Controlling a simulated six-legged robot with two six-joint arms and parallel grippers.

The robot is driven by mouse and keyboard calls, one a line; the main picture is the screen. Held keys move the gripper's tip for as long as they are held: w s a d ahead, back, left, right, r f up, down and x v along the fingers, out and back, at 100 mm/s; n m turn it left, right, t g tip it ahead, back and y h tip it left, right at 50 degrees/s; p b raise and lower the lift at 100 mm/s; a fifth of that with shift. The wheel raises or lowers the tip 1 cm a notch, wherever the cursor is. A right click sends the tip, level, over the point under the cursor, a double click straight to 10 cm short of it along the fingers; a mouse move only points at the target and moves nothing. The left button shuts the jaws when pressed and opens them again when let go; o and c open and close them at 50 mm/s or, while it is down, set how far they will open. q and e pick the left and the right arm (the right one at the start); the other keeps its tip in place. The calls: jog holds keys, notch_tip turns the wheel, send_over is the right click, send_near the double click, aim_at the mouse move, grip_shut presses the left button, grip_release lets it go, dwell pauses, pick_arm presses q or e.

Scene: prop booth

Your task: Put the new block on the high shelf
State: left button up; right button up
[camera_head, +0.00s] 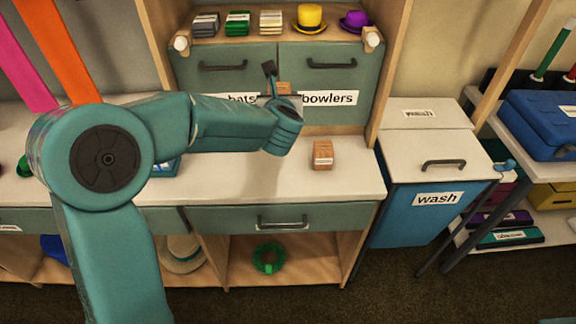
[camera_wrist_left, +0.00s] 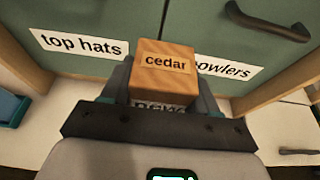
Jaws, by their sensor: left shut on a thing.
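My left gripper (camera_head: 277,82) is in front of the green cabinet doors, above the counter. It is shut on a wooden block (camera_head: 284,88). In the left wrist view the block (camera_wrist_left: 163,70) has a label reading "cedar" on top and a second, partly hidden label on its near side. The high shelf (camera_head: 292,34) is above the cabinet doors. Grey, green and cream labelled blocks (camera_head: 237,22), a yellow bowler hat (camera_head: 310,17) and a purple hat (camera_head: 354,21) stand on it. My right gripper is not in view.
Another wooden labelled block (camera_head: 323,155) stands on the white counter (camera_head: 350,180). The cabinet doors (camera_head: 320,80) have handles and labels. A blue "wash" bin (camera_head: 410,215) stands at the right. The shelf's front has round pegs (camera_head: 181,43) at the ends.

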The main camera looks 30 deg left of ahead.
pick_arm(q)
jog(key=shift+r, duration=0.4)
jog(key=shift+w+f, duration=0.1)
notch_tip(320, 180, down, 14)
jog(key=shift+a+f+b, duration=0.15)
jog(key=shift+f+b, duration=0.05)
jog(key=shift+b, duration=1)
notch_tip(320, 180, down, 5)
jog(key=shift+f, duration=0.1)
jog(key=shift+f+b, duration=0.1)
jog(key=shift+b, duration=0.25)
jog(key=o, duration=1.2)
jog(key=shift+c, duration=0.2)
